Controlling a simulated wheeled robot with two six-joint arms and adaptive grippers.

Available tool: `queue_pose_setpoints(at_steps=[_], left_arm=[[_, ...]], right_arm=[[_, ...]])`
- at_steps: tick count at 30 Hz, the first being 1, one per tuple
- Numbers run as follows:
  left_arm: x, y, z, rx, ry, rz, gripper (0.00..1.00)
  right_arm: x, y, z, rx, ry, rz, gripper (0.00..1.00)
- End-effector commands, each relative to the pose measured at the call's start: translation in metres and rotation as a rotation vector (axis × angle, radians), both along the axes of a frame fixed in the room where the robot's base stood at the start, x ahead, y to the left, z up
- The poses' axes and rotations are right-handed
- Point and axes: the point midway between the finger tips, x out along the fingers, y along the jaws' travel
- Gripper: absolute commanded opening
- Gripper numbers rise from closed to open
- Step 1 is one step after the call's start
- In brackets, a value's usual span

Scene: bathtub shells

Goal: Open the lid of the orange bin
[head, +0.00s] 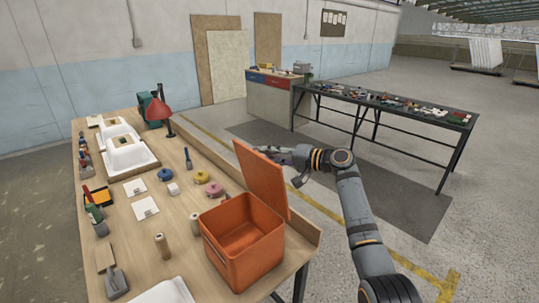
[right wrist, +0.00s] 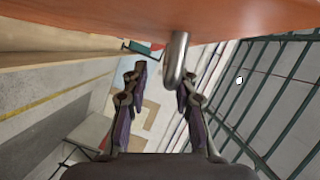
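The orange bin (head: 243,248) stands on the wooden workbench near its right edge, its empty inside visible. Its orange lid (head: 263,180) is raised on the bin's right side, standing nearly upright and leaning slightly. My right gripper (head: 288,158) is behind the lid's upper part, on its outer side. In the right wrist view the lid's underside-lit orange face (right wrist: 130,22) fills the top. My left gripper is out of view.
A long dark table (head: 400,103) with small parts stands behind.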

Motion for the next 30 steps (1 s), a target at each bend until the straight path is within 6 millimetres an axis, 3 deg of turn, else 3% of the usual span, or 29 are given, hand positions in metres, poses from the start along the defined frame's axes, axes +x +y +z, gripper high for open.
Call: queue_pose_setpoints(at_steps=[11, 24, 30], left_arm=[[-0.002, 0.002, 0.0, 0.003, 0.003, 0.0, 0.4], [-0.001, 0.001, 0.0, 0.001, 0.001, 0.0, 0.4], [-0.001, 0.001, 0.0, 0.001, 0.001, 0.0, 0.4]], right_arm=[[-0.002, -0.004, 0.004, 0.003, -0.007, 0.0, 0.34], [-0.052, -0.083, 0.015, -0.001, -0.003, -0.002, 0.34], [-0.063, -0.099, 0.018, 0.001, -0.003, -0.001, 0.34]])
